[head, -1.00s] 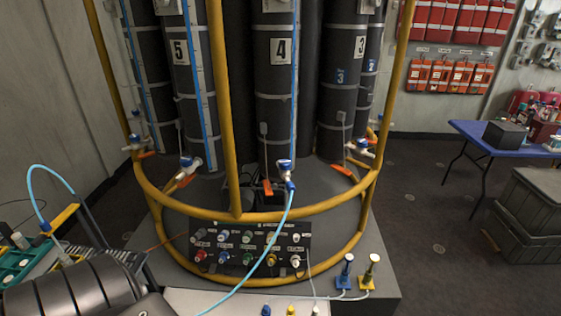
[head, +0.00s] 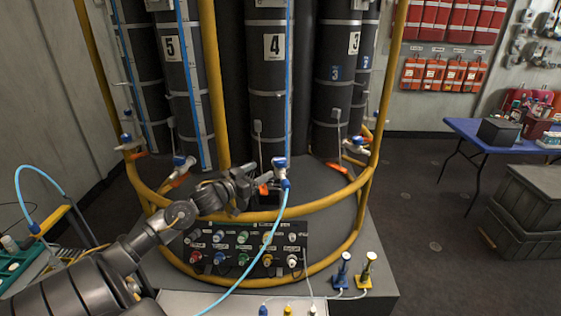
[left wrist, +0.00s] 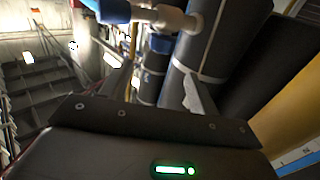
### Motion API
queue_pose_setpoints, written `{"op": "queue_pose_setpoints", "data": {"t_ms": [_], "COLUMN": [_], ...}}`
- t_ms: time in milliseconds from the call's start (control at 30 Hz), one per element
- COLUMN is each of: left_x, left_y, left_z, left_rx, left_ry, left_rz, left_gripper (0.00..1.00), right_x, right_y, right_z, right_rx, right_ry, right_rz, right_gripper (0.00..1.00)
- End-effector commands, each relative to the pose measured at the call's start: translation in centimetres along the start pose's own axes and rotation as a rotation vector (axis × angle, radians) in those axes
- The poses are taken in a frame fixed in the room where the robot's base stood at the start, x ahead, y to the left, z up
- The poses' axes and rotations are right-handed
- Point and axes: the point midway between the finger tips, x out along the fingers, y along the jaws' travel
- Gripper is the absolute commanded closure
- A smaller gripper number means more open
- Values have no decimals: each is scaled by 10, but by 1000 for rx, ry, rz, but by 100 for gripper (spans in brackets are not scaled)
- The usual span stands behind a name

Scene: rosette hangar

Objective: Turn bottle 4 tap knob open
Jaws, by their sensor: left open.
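Bottle 4 (head: 268,110) is a dark upright cylinder with a white "4" label in the middle of the rack. Its blue-and-white tap (head: 280,166) sits at its foot with a light-blue hose running down from it. An orange handle (head: 264,189) shows just left of the tap. My left gripper (head: 246,184) is beside the handle, to its left, open; contact cannot be told. In the left wrist view the open fingers (left wrist: 158,82) stand apart with nothing gripped, and a white-and-blue tap (left wrist: 172,19) crosses above them. My right gripper is not in view.
A yellow tubular rail (head: 318,205) curves in front of the bottles, close to my left arm. A panel of coloured connectors (head: 243,258) is below. Bottle 5 (head: 182,90) and its tap (head: 182,165) are to the left.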

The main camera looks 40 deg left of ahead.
Motion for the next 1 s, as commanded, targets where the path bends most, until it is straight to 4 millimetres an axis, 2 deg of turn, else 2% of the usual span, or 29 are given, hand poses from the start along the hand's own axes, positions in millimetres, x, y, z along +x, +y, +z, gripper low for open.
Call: {"op": "queue_pose_setpoints", "data": {"t_ms": [133,267,700,1000], "left_x": [5,20,92,108], "left_y": [-1,-1,-1,-1], "left_z": [-1,-2,-1,1], "left_rx": [-1,-2,-2,0], "left_ry": [1,2,0,-2], "left_rz": [-2,-3,-4,-3], "left_gripper": [39,39,39,39], "right_x": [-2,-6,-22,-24], "right_y": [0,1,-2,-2], "right_z": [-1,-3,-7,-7], "right_rx": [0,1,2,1], "right_ry": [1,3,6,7], "right_rz": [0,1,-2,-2], "right_gripper": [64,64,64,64]}}
